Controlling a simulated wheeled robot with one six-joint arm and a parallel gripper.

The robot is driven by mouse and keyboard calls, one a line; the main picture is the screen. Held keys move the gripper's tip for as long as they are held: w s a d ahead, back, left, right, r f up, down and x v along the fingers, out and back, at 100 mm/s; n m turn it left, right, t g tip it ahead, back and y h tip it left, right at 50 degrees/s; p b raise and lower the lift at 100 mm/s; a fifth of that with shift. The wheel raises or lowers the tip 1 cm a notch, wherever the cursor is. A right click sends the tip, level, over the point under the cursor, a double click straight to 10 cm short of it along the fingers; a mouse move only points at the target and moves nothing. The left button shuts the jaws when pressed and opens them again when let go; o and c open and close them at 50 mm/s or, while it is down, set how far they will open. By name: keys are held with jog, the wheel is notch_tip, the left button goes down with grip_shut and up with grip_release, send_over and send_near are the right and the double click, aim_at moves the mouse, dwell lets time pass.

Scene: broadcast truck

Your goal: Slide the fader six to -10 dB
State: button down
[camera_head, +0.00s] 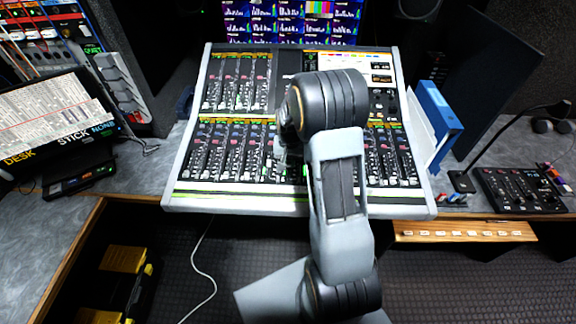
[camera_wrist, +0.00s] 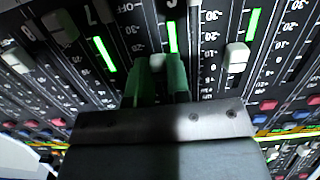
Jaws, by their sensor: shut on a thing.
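The mixing console (camera_head: 187,178) stands ahead, with rows of faders. In the wrist view, my gripper (camera_wrist: 157,75) has its two green-lit fingers closed around a pale fader cap (camera_wrist: 157,61) on the middle strip. The strip to its left carries a 7 (camera_wrist: 89,15), with another marked 8 beyond. The held strip's own number and the cap's exact scale mark are not clear. Another white cap (camera_wrist: 237,58) sits on the strip to the right. In the head view my arm hides the held fader.
A screen (camera_head: 50,125) stands left of the console, and a blue binder (camera_head: 438,118) stands to its right. A small control panel with a gooseneck microphone (camera_head: 515,190) lies further right. Neighbouring fader caps sit close to both sides of my fingers.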

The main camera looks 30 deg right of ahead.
aim_at(289, 162)
jog(key=shift+w, duration=0.15)
jog(key=shift+a, duration=0.1)
jog(key=c, duration=1.1)
grip_release()
notch_tip(289, 162, up, 14)
jog(key=shift+f, duration=0.1)
jog(key=shift+s+a+r+n+t, duration=0.85)
jog(key=shift+s+a, duration=1)
jog(key=shift+s, duration=1.2)
jog(key=shift+s+a+r+n+t, duration=0.45)
jog(key=shift+s+a+n, duration=1.05)
jog(key=shift+s, duration=1.5)
jog(key=shift+s+a+r+n+t, duration=0.7)
jog(key=shift+s+a, duration=1.5)
jog(key=shift+s, duration=0.85)
